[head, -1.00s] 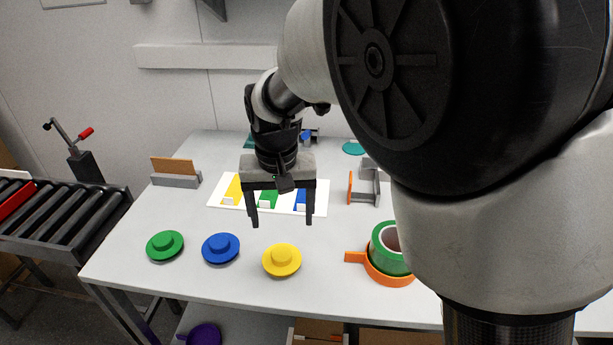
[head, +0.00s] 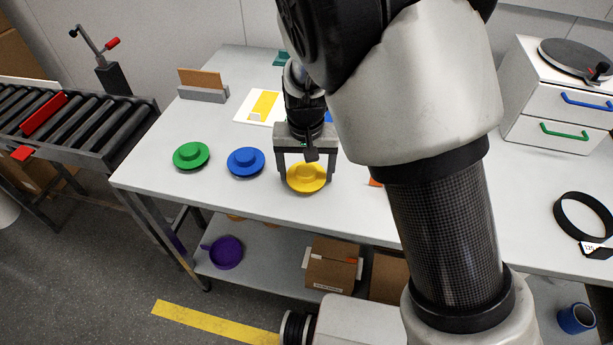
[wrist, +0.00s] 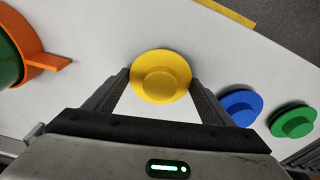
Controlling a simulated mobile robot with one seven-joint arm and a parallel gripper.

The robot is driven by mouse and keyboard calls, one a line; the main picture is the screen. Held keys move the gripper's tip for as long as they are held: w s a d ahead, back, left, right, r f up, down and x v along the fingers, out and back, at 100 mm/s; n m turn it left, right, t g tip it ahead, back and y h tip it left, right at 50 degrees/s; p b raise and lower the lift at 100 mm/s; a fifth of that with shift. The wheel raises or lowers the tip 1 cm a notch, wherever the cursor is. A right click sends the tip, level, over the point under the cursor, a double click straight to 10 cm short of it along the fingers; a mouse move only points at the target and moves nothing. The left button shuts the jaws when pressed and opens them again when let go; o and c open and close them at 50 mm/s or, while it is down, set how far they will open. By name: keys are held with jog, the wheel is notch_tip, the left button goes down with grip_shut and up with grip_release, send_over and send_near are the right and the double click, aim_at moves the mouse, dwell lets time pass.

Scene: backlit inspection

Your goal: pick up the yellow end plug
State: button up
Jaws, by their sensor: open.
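The yellow end plug (head: 306,178) is a round flanged disc with a raised round boss on top. It lies flat on the white table near its front edge. My gripper (head: 305,179) is open above the plug, with one finger toward each side of it. In the wrist view the yellow end plug (wrist: 160,76) shows between the two fingertips (wrist: 160,80), its flange reaching close to both. I cannot tell whether the fingers touch it or how high above it they are.
A blue plug (head: 246,162) and a green plug (head: 191,155) lie to the left on the table (head: 225,195). An orange holder with a green roll (wrist: 40,62) shows in the wrist view. A roller conveyor (head: 75,130) stands left. The lower shelf holds cardboard boxes (head: 332,265).

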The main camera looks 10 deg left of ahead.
jog(key=shift+f, duration=0.15)
jog(key=c, duration=0.5)
